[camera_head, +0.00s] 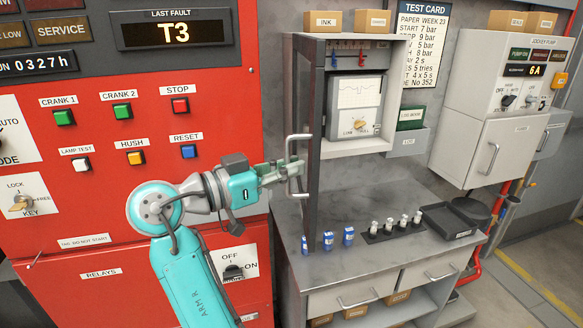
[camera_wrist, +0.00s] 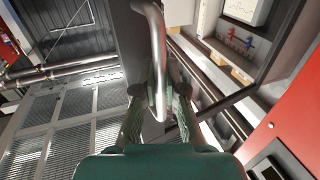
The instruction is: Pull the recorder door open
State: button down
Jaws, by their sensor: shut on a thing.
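The recorder door (camera_head: 313,130) is a dark-framed panel seen nearly edge-on in the head view. It stands swung out at the left side of the recorder cabinet (camera_head: 400,85), and the cabinet front is open. The door's pale bar handle (camera_head: 291,145) is on its left face. My gripper (camera_head: 295,168) is shut on this handle. In the wrist view the handle (camera_wrist: 157,45) runs down between the two fingers of my gripper (camera_wrist: 160,100). The chart recorder (camera_head: 355,105) shows inside the cabinet, with a yellow knob. The fingers partly hide the handle's grip.
The red pump panel (camera_head: 110,180) is close behind my arm. Below the door, a grey counter (camera_head: 345,268) holds small blue bottles (camera_head: 348,236), a rack of white-topped vials (camera_head: 395,230) and a black tray (camera_head: 450,222). Free floor shows at the far right.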

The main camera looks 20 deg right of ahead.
jog(key=shift+f, duration=0.1)
jog(key=c, duration=1.2)
grip_release()
jog(key=shift+s, duration=0.1)
jog(key=v, duration=1.2)
